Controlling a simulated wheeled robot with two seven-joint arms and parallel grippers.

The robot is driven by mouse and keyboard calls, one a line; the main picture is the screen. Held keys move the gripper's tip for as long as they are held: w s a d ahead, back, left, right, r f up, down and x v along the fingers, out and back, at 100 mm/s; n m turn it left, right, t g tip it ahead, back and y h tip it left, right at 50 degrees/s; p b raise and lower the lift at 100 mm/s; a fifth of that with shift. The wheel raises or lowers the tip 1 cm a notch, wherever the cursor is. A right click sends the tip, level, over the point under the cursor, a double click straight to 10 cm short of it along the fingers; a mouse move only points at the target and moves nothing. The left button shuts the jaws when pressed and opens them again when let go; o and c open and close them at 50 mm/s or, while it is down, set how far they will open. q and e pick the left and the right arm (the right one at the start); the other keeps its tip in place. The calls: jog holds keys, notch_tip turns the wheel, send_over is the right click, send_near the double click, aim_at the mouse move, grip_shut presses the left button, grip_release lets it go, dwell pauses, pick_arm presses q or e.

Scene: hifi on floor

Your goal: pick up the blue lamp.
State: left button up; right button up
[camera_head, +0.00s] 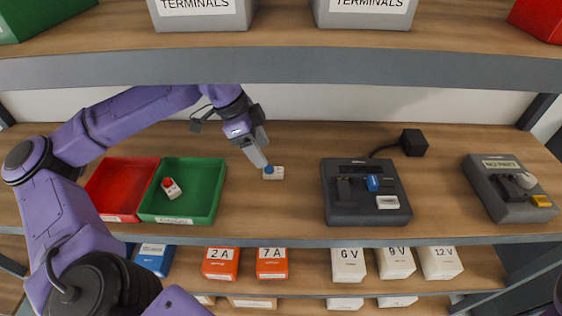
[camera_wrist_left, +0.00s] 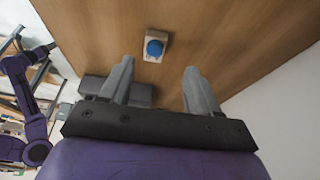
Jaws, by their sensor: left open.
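The blue lamp (camera_head: 276,174), a blue dome on a small white block, stands upright on the middle shelf board. It also shows in the left wrist view (camera_wrist_left: 155,47), just beyond the gap between my fingertips. My left gripper (camera_head: 261,162) reaches down from the upper left, with its tips close to the lamp's dome. In the left wrist view my left gripper (camera_wrist_left: 159,68) is open and empty, its two grey fingers wide apart. I cannot tell whether a finger touches the lamp. My right gripper is not in view.
A green tray (camera_head: 214,203) holding a red-topped white block (camera_head: 172,189) and a red tray (camera_head: 104,187) lie to the left. A dark device (camera_head: 348,217) stands to the right, another (camera_head: 505,206) farther right. The upper shelf edge (camera_head: 290,68) is above. Bare board surrounds the lamp.

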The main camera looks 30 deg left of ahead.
aim_at(270, 168)
pick_arm(q)
jog(key=shift+s+d+f+p, duration=0.25)
jog(key=shift+d+f, duration=0.05)
jog(key=shift+f, duration=0.2)
jog(key=shift+s+d+f+p, duration=0.2)
jog(key=shift+d+f, duration=0.1)
jog(key=shift+f, duration=0.15)
jog(key=x, duration=0.2)
jog(key=w+x, duration=0.1)
jog(key=x, duration=0.1)
jog(key=shift+a, duration=0.1)
jog(key=shift+s+r, duration=0.1)
jog(key=shift+s, duration=0.15)
jog(key=c, duration=0.4)
grip_shut()
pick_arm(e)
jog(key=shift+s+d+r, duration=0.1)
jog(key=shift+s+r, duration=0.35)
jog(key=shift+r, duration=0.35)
pick_arm(q)
jog(key=shift+r, duration=0.15)
